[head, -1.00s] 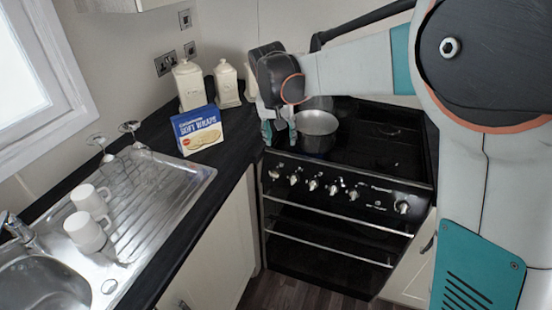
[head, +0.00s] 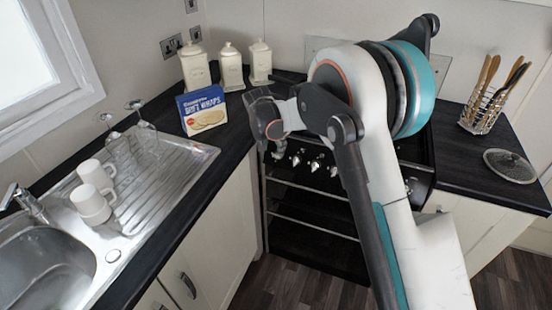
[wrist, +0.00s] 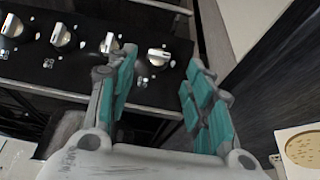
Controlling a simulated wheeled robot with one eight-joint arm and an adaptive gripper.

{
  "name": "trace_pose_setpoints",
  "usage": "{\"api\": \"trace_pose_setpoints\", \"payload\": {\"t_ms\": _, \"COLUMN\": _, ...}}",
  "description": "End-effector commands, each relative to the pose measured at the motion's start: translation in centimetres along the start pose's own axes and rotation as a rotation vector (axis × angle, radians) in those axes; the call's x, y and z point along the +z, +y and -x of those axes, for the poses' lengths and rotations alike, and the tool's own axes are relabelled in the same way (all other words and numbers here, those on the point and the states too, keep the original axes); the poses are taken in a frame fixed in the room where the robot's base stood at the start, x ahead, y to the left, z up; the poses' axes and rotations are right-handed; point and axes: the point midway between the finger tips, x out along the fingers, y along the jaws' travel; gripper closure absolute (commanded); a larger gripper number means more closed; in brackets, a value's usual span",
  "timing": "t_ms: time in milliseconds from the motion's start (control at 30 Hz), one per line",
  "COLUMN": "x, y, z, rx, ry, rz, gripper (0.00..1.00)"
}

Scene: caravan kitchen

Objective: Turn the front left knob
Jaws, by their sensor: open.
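The stove (head: 300,235) has a black front panel with a row of silver knobs. In the wrist view, the end knob of the row (wrist: 158,56) shows between the fingers of my gripper (wrist: 160,78), beyond their tips. In the head view this is the leftmost end of the row, partly hidden by my gripper (head: 276,148). My gripper is open and empty, in front of the panel's left end. More knobs (wrist: 62,34) run to the left in the wrist view. I cannot tell if a fingertip touches the knob.
A blue wraps box (head: 202,109) stands on the dark counter left of the stove, with cream canisters (head: 231,67) behind. The sink drainer (head: 165,175) holds cups and glasses. A utensil rack (head: 485,112) and glass lid (head: 509,166) sit on the right counter. My arm covers most of the stove top.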

Motion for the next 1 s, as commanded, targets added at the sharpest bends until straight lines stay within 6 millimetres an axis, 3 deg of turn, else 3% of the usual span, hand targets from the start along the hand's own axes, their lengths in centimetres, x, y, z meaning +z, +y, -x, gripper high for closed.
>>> {"api": "trace_pose_setpoints", "payload": {"t_ms": 100, "x": 0.0, "y": 0.1, "z": -2.7, "rx": 0.000, "ry": 0.000, "rz": -0.002, "gripper": 0.53}}
{"api": "trace_pose_setpoints", "payload": {"t_ms": 300, "x": 0.0, "y": 0.1, "z": -5.7, "rx": 0.001, "ry": 0.000, "rz": -0.001, "gripper": 0.53}}
{"api": "trace_pose_setpoints", "payload": {"t_ms": 500, "x": 0.0, "y": 0.0, "z": -6.9, "rx": 0.000, "ry": 0.000, "rz": 0.000, "gripper": 0.53}}
{"api": "trace_pose_setpoints", "payload": {"t_ms": 800, "x": 0.0, "y": 0.1, "z": -7.0, "rx": 0.000, "ry": 0.000, "rz": 0.000, "gripper": 0.53}}
{"api": "trace_pose_setpoints", "payload": {"t_ms": 867, "x": 0.0, "y": 0.1, "z": -7.0, "rx": 0.000, "ry": 0.000, "rz": 0.000, "gripper": 0.64}}
{"api": "trace_pose_setpoints", "payload": {"t_ms": 1000, "x": 0.0, "y": 0.1, "z": -7.0, "rx": 0.000, "ry": 0.000, "rz": 0.000, "gripper": 0.96}}
